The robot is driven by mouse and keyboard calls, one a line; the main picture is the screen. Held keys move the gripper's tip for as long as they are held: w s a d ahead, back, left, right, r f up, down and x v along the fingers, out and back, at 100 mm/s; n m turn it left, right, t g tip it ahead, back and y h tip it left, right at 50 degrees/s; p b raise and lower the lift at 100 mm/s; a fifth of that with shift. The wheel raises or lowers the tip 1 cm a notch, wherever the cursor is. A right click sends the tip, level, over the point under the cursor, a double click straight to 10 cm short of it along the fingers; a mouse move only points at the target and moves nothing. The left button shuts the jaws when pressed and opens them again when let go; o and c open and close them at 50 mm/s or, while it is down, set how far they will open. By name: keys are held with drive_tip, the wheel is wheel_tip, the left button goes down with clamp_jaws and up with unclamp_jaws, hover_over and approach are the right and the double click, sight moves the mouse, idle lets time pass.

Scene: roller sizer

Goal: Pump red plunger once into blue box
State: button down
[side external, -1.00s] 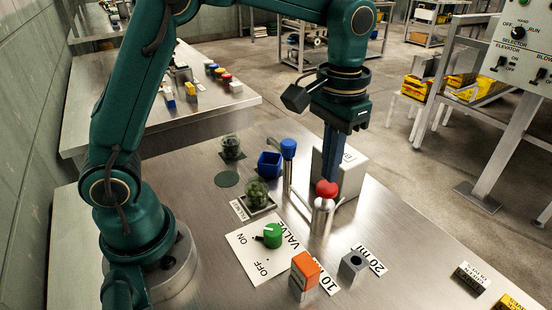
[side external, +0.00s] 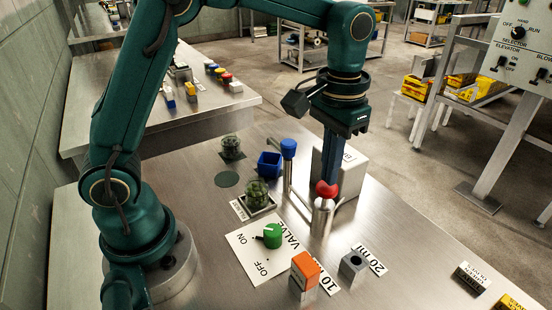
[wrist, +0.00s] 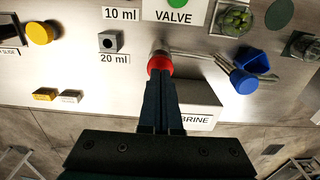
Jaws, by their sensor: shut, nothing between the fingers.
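The red plunger (side external: 326,190) caps an upright metal cylinder (side external: 322,216) at the middle of the bench, and it also shows in the wrist view (wrist: 160,65). My gripper (side external: 328,182) points straight down with its fingers shut and empty. Its fingertips appear to touch the top of the red plunger; the exact contact is partly hidden. The open blue box (side external: 269,165) stands behind and left of the plunger, beside a blue-topped metal post (side external: 288,149); the box also shows in the wrist view (wrist: 252,60). I cannot see into its bottom.
A white BRINE box (side external: 352,170) stands close behind my fingers. The green valve knob (side external: 272,236), orange-topped 10 ml block (side external: 305,268) and grey 20 ml block (side external: 353,264) stand in front. Glass jars (side external: 257,192) are at left. The bench's right side is mostly clear.

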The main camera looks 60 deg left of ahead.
drive_tip(key=shift+f, duration=1.5)
drive_tip(key=shift+r, duration=1.8)
drive_tip(key=shift+r, duration=0.15)
drive_tip(key=shift+r, duration=2.35)
drive_tip(key=shift+r, duration=0.1)
